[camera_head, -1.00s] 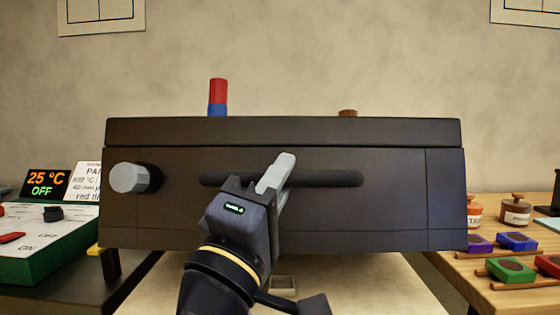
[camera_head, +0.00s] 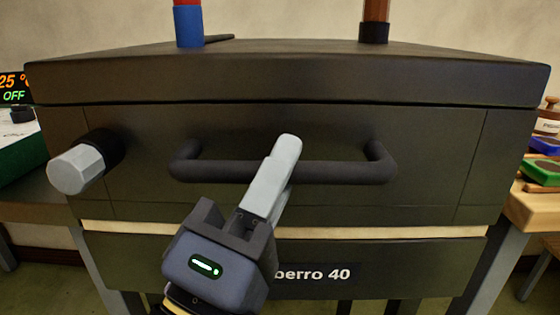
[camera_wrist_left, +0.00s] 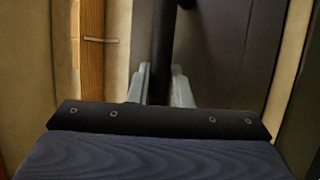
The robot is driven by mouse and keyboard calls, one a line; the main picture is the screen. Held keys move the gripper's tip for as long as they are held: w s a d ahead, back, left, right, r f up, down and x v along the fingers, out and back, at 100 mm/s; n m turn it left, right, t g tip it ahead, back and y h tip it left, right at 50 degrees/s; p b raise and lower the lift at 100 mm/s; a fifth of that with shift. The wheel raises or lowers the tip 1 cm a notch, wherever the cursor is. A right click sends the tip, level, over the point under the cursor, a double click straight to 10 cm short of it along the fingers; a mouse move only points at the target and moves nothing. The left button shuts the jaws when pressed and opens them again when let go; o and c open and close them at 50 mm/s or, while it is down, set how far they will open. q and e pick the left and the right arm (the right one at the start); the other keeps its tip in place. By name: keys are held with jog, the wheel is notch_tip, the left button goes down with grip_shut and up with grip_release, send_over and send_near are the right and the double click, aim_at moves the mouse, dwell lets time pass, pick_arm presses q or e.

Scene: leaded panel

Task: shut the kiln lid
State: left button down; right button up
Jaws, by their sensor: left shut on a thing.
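The dark kiln lid (camera_head: 440,150) spans the middle of the head view, with a grey knob (camera_head: 77,169) at its left and a bar handle (camera_head: 340,171) across its front. A thin pale strip (camera_head: 400,232) shows between the lid's lower edge and the kiln body (camera_head: 430,262), which carries a partly hidden label ending in "berro 40". My left gripper (camera_head: 272,185) is shut on the handle. The left wrist view shows the dark bar (camera_wrist_left: 162,50) between its two grey fingers (camera_wrist_left: 160,88). My right gripper is out of view.
A red and blue cylinder (camera_head: 189,24) and a brown cylinder with a black base (camera_head: 374,22) show beyond the lid's top. A display reading "25 °C OFF" (camera_head: 14,88) is at the left edge. A wooden table with coloured pieces (camera_head: 541,170) is at the right.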

pick_arm(q)
jog(key=shift+w+f, duration=0.3)
jog(key=shift+f, duration=0.2)
jog(key=c, duration=1.5)
grip_release()
jog(key=shift+c, duration=0.2)
jog(key=shift+o, duration=1)
jog(key=shift+r, duration=0.1)
jog(key=shift+s, duration=0.15)
jog(key=shift+s+a, duration=0.15)
jog(key=shift+s, duration=0.15)
jog(key=p+v, duration=0.1)
jog(key=v, duration=0.6)
jog(key=shift+p, duration=0.35)
